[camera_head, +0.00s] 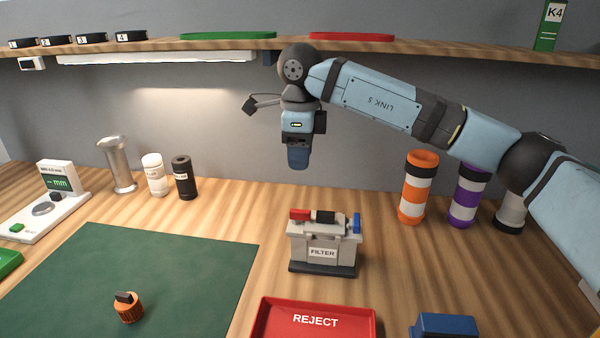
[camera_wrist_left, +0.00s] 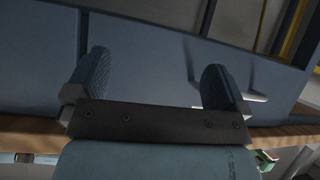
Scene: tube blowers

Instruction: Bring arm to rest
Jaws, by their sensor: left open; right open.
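My right arm comes in from the right in the head view, and its gripper (camera_head: 298,155) points down above the bench, behind and above the filter box (camera_head: 322,250). It touches nothing there and holds nothing that I can see. The gap between its fingers is hard to make out from this side. My left gripper (camera_wrist_left: 160,85) shows in the left wrist view with its two blue padded fingers wide apart and nothing between them. My left arm does not show in the head view.
A green mat (camera_head: 190,270) carries an orange knob-like part (camera_head: 128,308). A red REJECT tray (camera_head: 262,325) and a blue block (camera_head: 445,326) lie in front. Orange (camera_head: 416,188) and purple (camera_head: 467,196) banded cylinders stand under my right arm. A shelf (camera_head: 450,47) runs above.

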